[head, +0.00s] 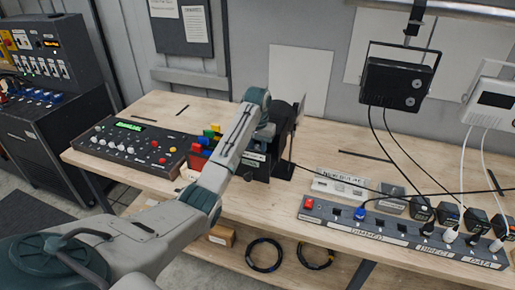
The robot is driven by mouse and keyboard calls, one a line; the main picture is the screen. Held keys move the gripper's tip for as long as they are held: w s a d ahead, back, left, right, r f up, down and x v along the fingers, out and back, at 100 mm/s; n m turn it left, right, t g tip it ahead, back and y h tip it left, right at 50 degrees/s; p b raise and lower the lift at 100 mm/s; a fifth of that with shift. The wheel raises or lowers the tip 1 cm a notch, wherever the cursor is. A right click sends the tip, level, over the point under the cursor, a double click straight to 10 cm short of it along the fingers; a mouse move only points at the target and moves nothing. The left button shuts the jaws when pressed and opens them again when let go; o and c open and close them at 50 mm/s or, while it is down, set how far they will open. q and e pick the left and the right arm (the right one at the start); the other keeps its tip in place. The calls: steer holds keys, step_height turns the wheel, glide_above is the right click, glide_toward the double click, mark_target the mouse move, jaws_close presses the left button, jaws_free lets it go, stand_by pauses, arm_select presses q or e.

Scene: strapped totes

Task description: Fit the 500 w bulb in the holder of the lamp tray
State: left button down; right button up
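My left arm comes in from the lower left and reaches over the bench to a black lamp housing (284,128). Its wrist end is in front of the housing, and the fingers of my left gripper (268,133) cannot be made out against the black. A dark box-like part with a pale label (255,157) shows low on the housing, partly behind my arm; I cannot tell whether it is the lamp tray. A white rack (340,187) labelled for bulbs lies to the right with small pale items in it. The 500 w bulb and the holder cannot be picked out. My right gripper is out of view.
A control desk (130,143) stands on the left of the wooden bench, with coloured blocks (207,137) beside it. A long power strip (400,232) with plugs and adapters runs along the right front. Two lamps (397,84) (490,97) hang above, their cables trailing down to the bench.

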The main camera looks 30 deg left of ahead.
arm_select(q)
steer(key=shift+f, duration=0.45)
steer(key=shift+f, duration=0.2)
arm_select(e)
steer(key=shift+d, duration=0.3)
arm_select(q)
steer(key=c, duration=1)
jaws_free()
steer(key=shift+c, duration=0.2)
